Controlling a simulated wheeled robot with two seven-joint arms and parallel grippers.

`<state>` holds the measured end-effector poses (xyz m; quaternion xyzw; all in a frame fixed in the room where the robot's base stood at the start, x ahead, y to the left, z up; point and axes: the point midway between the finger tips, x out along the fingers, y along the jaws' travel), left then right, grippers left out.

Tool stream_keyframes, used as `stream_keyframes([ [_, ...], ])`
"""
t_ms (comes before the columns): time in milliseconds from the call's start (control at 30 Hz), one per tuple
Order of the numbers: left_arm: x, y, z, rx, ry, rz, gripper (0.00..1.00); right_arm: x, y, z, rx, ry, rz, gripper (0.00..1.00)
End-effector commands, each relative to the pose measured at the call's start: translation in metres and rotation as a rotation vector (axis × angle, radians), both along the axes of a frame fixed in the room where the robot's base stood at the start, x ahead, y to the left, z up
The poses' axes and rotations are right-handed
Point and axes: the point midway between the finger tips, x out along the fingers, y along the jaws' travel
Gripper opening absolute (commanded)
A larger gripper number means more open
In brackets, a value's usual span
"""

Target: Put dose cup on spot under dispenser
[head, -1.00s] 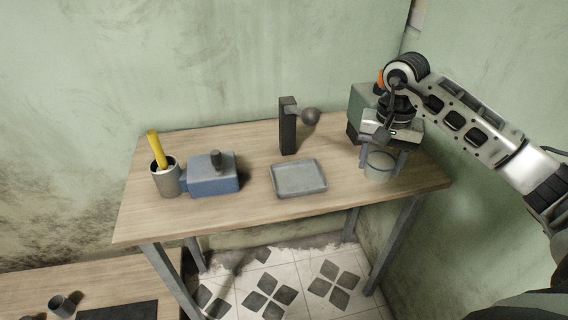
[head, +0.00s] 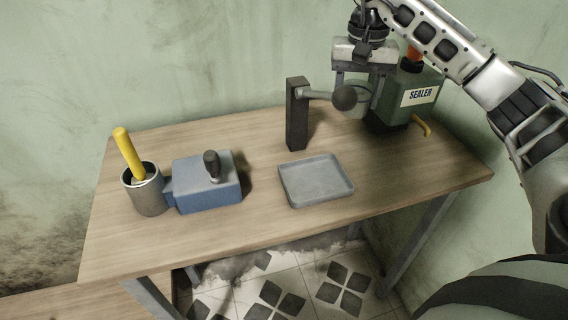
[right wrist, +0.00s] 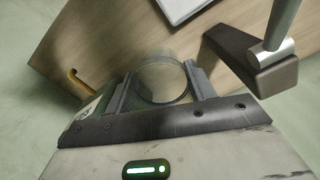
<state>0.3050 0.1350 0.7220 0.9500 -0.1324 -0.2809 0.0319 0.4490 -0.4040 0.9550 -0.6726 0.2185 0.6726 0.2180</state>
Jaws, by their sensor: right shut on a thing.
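The dose cup (head: 361,101), a round greyish see-through cup, is held off the table near the back right. My right gripper (head: 359,88) is shut on it, with a finger on each side. The right wrist view shows the cup (right wrist: 160,80) between the two fingers. In the head view the ball of a lever partly covers the cup. The lever is on a dark upright post (head: 297,113), just left of the cup; the post also shows in the right wrist view (right wrist: 242,60). My left gripper is out of view.
A grey tray (head: 329,204) lies mid-table. A blue box (head: 207,190) with a dark knob and a grey pot (head: 149,204) with a yellow handle stand left. A green machine marked SEALER (head: 417,105) stands behind my right gripper. The table's right front is clear.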

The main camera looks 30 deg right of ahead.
Motion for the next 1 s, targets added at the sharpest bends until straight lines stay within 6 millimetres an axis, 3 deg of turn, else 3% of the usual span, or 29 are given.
stream_keyframes([
  [400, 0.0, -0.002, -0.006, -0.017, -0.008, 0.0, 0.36, -0.001, 0.0, -0.066, 0.0, 0.004, 0.0, 0.29],
  [567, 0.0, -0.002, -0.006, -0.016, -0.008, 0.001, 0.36, 0.0, 0.0, -0.078, 0.001, 0.001, -0.001, 0.29],
  [800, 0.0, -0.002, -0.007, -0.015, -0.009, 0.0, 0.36, 0.0, 0.001, -0.109, 0.001, 0.002, 0.0, 0.29],
  [1000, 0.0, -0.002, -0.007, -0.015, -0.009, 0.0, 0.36, 0.0, 0.0, -0.111, 0.0, -0.001, 0.0, 0.29],
])
